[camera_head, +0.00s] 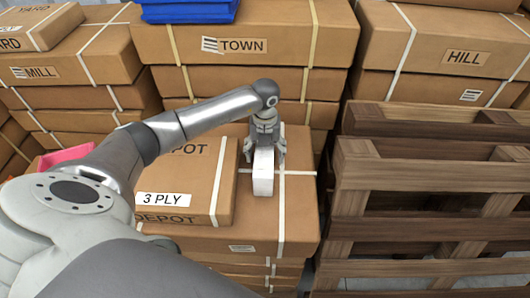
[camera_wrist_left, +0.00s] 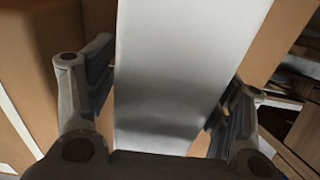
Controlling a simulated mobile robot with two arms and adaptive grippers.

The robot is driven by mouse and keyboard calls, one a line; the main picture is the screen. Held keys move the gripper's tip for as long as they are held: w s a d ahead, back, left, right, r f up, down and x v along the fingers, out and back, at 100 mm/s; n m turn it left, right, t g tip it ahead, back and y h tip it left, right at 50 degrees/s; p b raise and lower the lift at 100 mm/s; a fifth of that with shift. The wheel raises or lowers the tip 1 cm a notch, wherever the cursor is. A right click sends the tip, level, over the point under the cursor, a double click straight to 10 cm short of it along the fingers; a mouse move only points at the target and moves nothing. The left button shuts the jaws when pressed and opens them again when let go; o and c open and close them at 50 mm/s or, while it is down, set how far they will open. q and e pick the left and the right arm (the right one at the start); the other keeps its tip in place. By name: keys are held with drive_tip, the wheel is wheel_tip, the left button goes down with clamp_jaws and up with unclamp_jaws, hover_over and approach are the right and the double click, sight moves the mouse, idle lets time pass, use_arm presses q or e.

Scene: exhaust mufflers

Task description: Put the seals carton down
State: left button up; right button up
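A plain white carton (camera_head: 264,172), likely the seals carton though no label shows, is upright above the strapped top of a brown carton (camera_head: 285,222) in the head view. I cannot tell whether it touches that top. My left gripper (camera_head: 265,150) comes down over it from above, with a finger on each side. In the left wrist view the white carton (camera_wrist_left: 170,70) fills the space between the fingertips of my left gripper (camera_wrist_left: 172,75), which appear to bear on its sides. My right gripper is in neither view.
A brown 3 PLY carton (camera_head: 205,175) lies just left of the white carton. Stacked wooden pallets (camera_head: 420,200) stand close on the right. Stacked TOWN cartons (camera_head: 250,45) rise behind, with a blue item (camera_head: 190,10) on top. A pink item (camera_head: 65,158) shows at left.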

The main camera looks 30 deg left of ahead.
use_arm(q)
drive_tip(key=c, duration=1.4)
drive_tip(key=shift+r, duration=0.1)
